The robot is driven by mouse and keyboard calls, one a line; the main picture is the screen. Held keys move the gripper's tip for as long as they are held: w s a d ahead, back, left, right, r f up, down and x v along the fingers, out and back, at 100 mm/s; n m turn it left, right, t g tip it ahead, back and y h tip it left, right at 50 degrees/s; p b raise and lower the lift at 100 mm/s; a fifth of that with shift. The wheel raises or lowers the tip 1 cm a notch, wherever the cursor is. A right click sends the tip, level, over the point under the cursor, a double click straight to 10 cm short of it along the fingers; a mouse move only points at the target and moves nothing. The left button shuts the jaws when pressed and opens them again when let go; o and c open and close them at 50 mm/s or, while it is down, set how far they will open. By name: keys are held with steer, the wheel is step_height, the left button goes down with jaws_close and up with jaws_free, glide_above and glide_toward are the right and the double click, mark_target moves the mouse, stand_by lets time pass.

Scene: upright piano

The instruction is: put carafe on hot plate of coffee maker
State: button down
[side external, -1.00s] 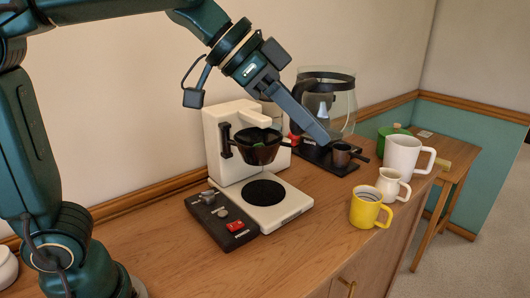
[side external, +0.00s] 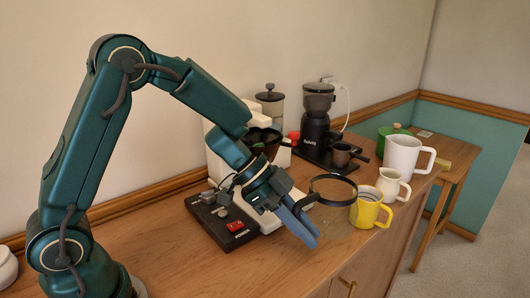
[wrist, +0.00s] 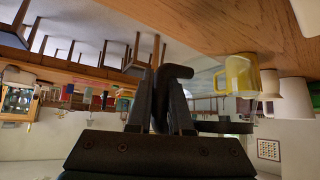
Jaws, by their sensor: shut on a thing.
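My gripper (side external: 306,232) is shut on the dark handle (wrist: 172,82) of the glass carafe. The carafe's dark band (side external: 333,177) shows just right of my gripper in the side view; its clear glass is hard to make out. In the wrist view the dark handle sits between the two fingers, and the band (wrist: 225,127) lies to the right. The white coffee maker (side external: 217,150) stands behind my arm, with its dark filter basket (side external: 262,138) partly covered. My wrist and gripper hide the round hot plate.
The yellow mug (side external: 367,212) is close to the right of the carafe's band, with a cream jug (side external: 390,184) and white pitcher (side external: 402,155) beyond. A black grinder (side external: 316,125) stands behind. The black control panel (side external: 222,222) is left of my gripper.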

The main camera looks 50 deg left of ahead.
steer(key=shift+s+a+f+n, duration=0.25)
steer(key=shift+a+f+n, duration=0.25)
steer(key=shift+f, duration=0.45)
steer(key=shift+t, duration=0.3)
steer(key=a, duration=1.8)
steer(key=shift+a+f, duration=0.15)
steer(key=shift+a, duration=0.05)
steer(key=shift+a+f, duration=0.1)
steer(key=shift+a, duration=0.1)
steer(key=shift+d+f, duration=0.1)
steer(key=shift+f, duration=0.1)
steer(key=shift+f, duration=0.15)
steer(key=c, duration=0.8)
jaws_free()
steer(key=shift+c, duration=0.2)
